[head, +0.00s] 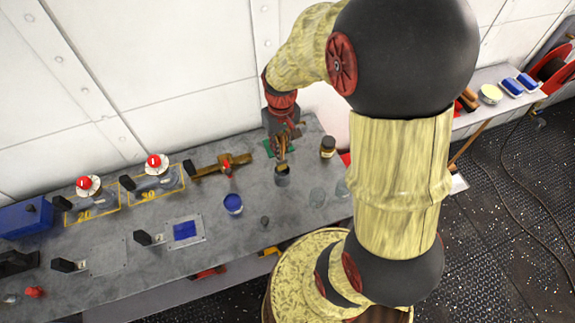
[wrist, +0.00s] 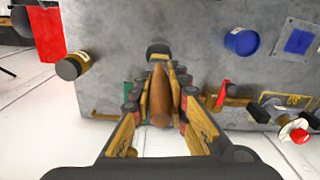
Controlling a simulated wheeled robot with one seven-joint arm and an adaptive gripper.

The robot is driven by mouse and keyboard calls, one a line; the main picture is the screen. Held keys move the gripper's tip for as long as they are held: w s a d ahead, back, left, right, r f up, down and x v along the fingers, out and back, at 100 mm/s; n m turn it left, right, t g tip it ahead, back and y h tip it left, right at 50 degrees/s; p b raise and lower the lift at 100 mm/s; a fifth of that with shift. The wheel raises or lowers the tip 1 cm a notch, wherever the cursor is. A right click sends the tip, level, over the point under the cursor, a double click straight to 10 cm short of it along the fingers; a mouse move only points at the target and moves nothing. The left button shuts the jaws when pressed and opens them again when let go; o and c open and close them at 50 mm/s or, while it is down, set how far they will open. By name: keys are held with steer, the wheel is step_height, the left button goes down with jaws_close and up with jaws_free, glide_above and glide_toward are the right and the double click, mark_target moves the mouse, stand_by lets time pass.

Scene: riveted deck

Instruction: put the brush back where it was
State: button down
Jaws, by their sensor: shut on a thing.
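The brush shows in the wrist view as a brown wooden handle (wrist: 159,98) between my fingers. My gripper (head: 284,140) is shut on it; in the wrist view my gripper (wrist: 160,82) has a finger on each side of the handle. My fingers hide part of the brush.
The grey bench (head: 200,265) carries a blue can (head: 233,205) left of the cup and a jar with a dark lid (head: 328,147) to the right. A brass valve with a red handle (head: 227,168) lies left of my gripper. A green patch (head: 268,148) lies behind the cup.

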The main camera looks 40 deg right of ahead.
mark_target(282, 161)
steer(key=f, duration=0.3)
steer(key=shift+w+d+f, duration=0.1)
steer(key=shift+d+f, duration=0.1)
steer(key=shift+d, duration=0.05)
steer(key=shift+a+f+b, duration=0.15)
steer(key=shift+f+b, duration=0.2)
steer(key=shift+f, duration=1.9)
steer(key=shift+f+b, duration=0.2)
steer(key=shift+b, duration=0.1)
steer(key=c, duration=1.7)
jaws_free()
steer(key=shift+c, duration=0.2)
steer(key=shift+r, duration=0.2)
